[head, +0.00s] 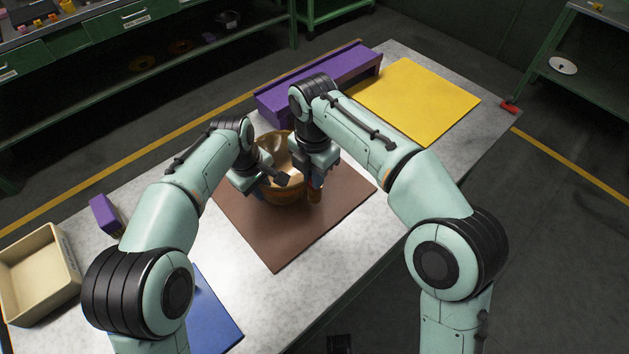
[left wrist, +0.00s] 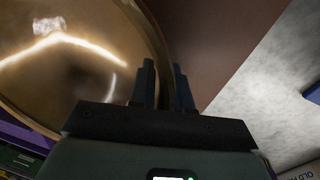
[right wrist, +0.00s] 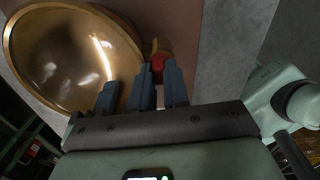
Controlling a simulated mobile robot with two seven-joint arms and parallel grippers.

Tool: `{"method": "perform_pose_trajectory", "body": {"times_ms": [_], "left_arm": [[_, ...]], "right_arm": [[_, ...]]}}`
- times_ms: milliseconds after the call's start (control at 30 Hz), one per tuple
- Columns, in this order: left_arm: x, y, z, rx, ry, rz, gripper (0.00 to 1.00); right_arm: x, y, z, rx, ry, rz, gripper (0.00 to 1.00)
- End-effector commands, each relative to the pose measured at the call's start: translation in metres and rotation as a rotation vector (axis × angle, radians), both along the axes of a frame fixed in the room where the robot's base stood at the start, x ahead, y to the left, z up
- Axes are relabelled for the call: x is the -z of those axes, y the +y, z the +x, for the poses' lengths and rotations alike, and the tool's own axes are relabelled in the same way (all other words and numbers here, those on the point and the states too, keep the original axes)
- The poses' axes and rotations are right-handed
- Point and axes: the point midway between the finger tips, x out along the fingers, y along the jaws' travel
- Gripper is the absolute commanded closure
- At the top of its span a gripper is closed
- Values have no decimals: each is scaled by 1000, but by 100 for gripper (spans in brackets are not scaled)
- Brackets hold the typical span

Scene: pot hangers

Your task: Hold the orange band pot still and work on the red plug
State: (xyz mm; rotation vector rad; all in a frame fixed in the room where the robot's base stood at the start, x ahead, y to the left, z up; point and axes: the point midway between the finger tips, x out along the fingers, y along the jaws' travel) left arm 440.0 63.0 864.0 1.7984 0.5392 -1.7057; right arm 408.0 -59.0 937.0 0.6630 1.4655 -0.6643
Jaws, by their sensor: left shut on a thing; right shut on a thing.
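The orange band pot (head: 283,155) is a round, gold-brown, open bowl on the brown mat. Its shiny inside fills the upper left of the left wrist view (left wrist: 60,75) and shows at left in the right wrist view (right wrist: 70,60). My left gripper (left wrist: 166,75) is shut on the pot's wall, with the rim running between its fingers. My right gripper (right wrist: 159,72) is shut on the red plug (right wrist: 157,64), beside the pot. An orange-brown stub (right wrist: 159,46) shows just beyond the plug. Whether the plug is seated in it cannot be told.
The brown mat (head: 285,240) lies under the pot. A purple rack (head: 330,78) and a yellow mat (head: 425,98) are behind. A beige bin (head: 35,275), a small purple block (head: 104,214) and a blue mat (head: 212,310) are at left and front. The grey table right of the brown mat is clear.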

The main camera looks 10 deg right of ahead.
Motion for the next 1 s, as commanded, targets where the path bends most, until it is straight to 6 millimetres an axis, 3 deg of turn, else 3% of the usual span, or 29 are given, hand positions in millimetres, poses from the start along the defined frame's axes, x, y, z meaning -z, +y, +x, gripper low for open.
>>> {"method": "perform_pose_trajectory", "body": {"times_ms": [1000], "left_arm": [[1, 4, 1, -6, -2, 6, 100]], "right_arm": [[-12, -2, -1, 2, 2, -5, 100]]}}
